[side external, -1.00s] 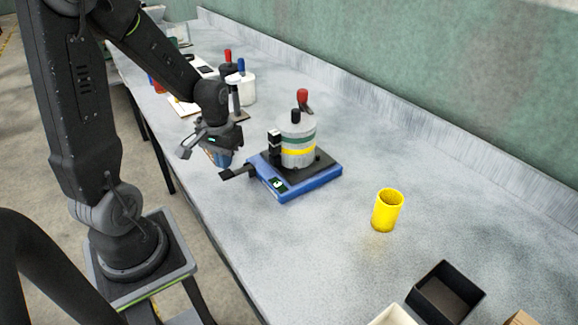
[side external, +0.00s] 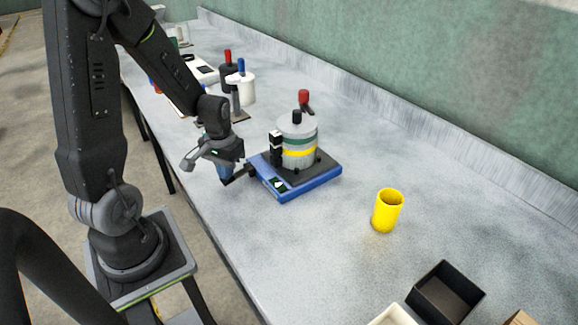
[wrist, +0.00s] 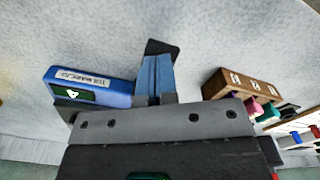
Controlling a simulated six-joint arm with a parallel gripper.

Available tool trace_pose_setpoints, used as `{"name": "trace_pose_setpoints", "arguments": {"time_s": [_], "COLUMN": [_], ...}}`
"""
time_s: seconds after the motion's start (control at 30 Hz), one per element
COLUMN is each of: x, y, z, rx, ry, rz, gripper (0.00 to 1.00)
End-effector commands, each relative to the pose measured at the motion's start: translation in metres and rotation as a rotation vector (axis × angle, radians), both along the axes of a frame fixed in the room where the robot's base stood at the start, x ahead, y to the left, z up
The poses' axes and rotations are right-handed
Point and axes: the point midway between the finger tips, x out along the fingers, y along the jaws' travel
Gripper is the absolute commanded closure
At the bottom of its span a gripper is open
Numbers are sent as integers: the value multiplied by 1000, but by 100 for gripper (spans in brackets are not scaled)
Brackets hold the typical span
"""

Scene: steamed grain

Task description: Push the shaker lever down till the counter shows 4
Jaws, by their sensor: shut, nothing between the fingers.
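The shaker is a blue base (side external: 315,188) with a dark top plate, carrying a grey canister (side external: 298,150) with green and yellow bands. Its black lever (side external: 246,173) sticks out on the left side, partly hidden by my gripper (side external: 226,175). In the wrist view, the lever's dark paddle (wrist: 162,47) shows just past the blue fingertips (wrist: 156,72), which are shut and empty. The fingers are at the lever; I cannot tell whether they touch it. The counter (side external: 279,185) is a small dark display with a pale digit, too small to read surely.
A yellow cup (side external: 387,211) and a black open box (side external: 445,292) stand to the right on the grey bench. Red- and blue-topped containers (side external: 240,86) stand behind. A brown rack (wrist: 243,87) shows in the wrist view. The bench between shaker and cup is clear.

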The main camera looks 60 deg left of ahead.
Motion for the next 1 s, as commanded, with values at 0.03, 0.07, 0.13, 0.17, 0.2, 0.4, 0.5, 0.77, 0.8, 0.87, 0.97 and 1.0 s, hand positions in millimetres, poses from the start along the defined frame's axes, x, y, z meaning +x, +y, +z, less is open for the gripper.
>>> {"name": "trace_pose_setpoints", "arguments": {"time_s": [0.03,0.07,0.13,0.17,0.2,0.4,0.5,0.77,0.8,0.87,0.97,1.0], "x": [0,0,1,1,1,1,1,0,0,0,0,0], "y": [0,0,0,0,0,0,0,0,0,0,0,0], "z": [2,4,10,12,17,36,45,60,61,61,60,60], "rx": [1,1,2,2,2,3,2,1,0,0,0,0], "ry": [-2,-2,-3,-3,-3,-4,-3,-1,0,0,0,0], "rz": [0,0,0,0,0,0,0,0,0,0,0,0], "gripper": [100,100,100,100,100,100,100,100,100,100,100,100]}}
